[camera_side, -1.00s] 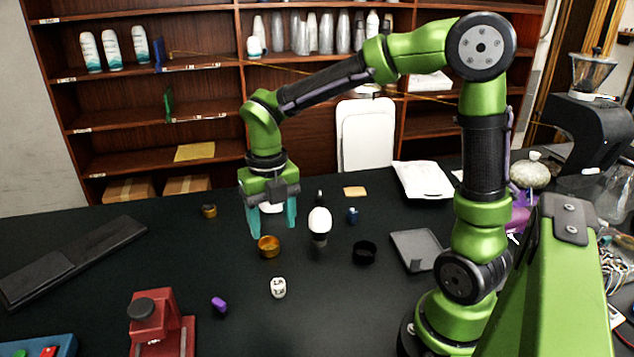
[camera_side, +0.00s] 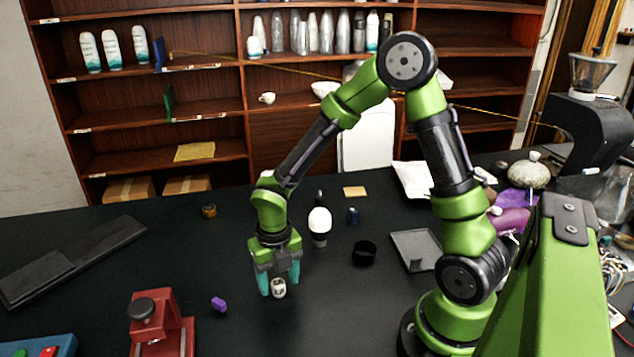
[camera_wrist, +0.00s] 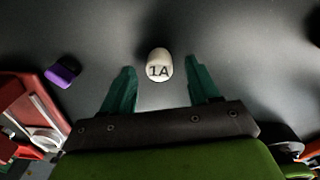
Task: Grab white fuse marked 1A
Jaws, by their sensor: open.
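The white fuse (camera_side: 279,288) stands on the dark table in the side view. In the wrist view the fuse (camera_wrist: 159,64) shows the black marking "1A" on its face. My gripper (camera_side: 279,283) is low over the table with its two teal fingers open, one to each side of the fuse in the side view. In the wrist view my gripper (camera_wrist: 160,80) has its fingertips apart, with the fuse between and slightly beyond them. I see no contact between the fingers and the fuse.
A purple fuse (camera_side: 218,304) lies to the left, also in the wrist view (camera_wrist: 62,73). A red device (camera_side: 160,325) stands further left. A white-topped bulb-like object (camera_side: 319,222), a black ring (camera_side: 364,253) and a grey tray (camera_side: 415,249) are behind and right.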

